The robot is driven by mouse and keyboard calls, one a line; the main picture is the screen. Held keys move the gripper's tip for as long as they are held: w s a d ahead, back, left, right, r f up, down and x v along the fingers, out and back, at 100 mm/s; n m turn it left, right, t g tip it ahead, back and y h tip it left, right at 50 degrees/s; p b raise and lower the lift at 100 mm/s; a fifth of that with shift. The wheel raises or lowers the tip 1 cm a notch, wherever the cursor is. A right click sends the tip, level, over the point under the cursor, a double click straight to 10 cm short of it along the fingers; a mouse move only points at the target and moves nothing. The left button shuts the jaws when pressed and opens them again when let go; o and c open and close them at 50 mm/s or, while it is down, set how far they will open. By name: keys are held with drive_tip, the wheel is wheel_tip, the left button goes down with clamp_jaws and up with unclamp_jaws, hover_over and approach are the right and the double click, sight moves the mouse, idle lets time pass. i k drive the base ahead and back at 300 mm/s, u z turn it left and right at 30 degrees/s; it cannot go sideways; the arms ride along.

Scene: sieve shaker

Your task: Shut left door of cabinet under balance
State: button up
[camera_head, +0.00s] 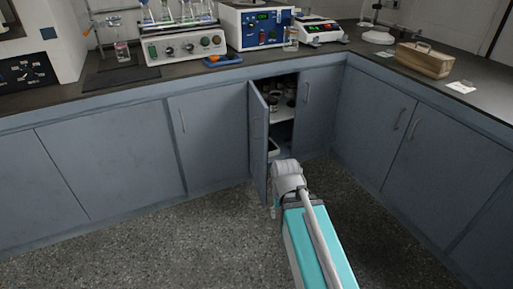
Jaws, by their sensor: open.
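The cabinet's left door (258,140) stands open, swung out toward me from its left-hand hinge side. The cabinet's right door (317,105) looks shut. Between them the opening shows a white shelf (284,112) with dark jars or tins above and more items below. My gripper (274,210) shows only as a small part low beside the open door's free edge, mostly hidden by my wrist. It is open; contact with the door cannot be made out.
Other blue-grey cabinet doors (106,150) on the left and on the right (443,160) are shut. The speckled floor (170,240) is clear in front. The counter (120,85) carries instruments, a wooden box (424,60) and an orange item on a blue tray (222,60).

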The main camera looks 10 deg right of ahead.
sight(259, 113)
drive_tip(key=i, duration=0.85)
drive_tip(key=u, duration=0.05)
